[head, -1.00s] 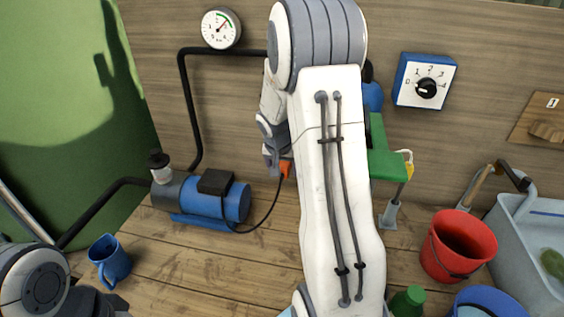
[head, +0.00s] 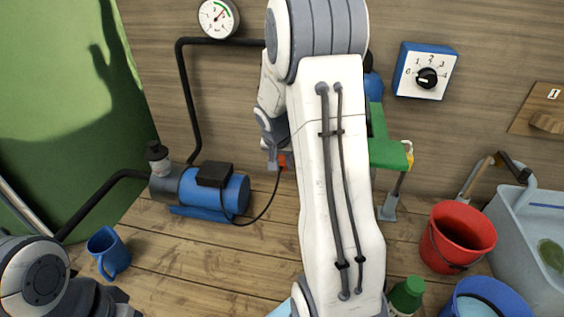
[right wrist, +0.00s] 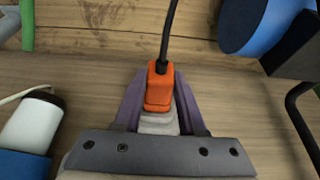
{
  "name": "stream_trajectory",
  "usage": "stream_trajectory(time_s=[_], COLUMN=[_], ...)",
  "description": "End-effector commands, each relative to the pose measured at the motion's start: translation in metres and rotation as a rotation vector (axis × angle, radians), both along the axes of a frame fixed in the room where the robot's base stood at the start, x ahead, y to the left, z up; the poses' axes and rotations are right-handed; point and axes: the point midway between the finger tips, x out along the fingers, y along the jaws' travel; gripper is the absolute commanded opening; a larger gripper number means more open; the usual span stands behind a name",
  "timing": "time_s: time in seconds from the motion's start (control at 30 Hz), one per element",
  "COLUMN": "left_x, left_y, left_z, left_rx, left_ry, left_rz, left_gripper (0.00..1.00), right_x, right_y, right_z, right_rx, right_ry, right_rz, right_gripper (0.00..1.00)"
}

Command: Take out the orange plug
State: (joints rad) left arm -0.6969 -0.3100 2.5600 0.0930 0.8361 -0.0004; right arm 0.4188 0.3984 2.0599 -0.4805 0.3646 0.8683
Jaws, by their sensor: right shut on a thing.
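The orange plug (right wrist: 158,88) sits between the two purple-grey fingers of my right gripper (right wrist: 160,98) in the right wrist view, with its black cable running up out of its end. A pale stepped piece shows just below the plug; I cannot tell whether the plug is seated in anything. In the head view a small bit of the plug (head: 283,160) shows beside my right gripper (head: 275,162), in front of the wooden wall, with my right arm covering much around it. Only part of my left arm shows at the bottom left; its fingertips are not visible.
The cable leads to a blue pump (head: 215,190) left of the plug. A black pipe (head: 192,100) and gauge (head: 218,18) are on the wall. A green bracket (head: 388,153), blue dial box (head: 424,70) and red bucket (head: 457,238) stand right. A blue mug (head: 108,252) is at left.

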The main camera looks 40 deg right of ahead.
Motion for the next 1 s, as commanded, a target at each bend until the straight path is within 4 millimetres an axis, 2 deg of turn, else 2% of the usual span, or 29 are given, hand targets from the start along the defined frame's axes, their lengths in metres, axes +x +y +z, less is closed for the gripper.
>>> stream_trajectory(time_s=[1.0], left_x=[0.0], left_y=[0.0], left_z=[-0.023], left_rx=[0.0], left_ry=[0.0], left_rz=[0.0], left_gripper=[0.5], right_x=[-0.02], right_y=[0.023], right_z=[0.0], right_rx=[0.0], right_ry=[-0.003], right_rz=[0.001], right_gripper=[0.0])
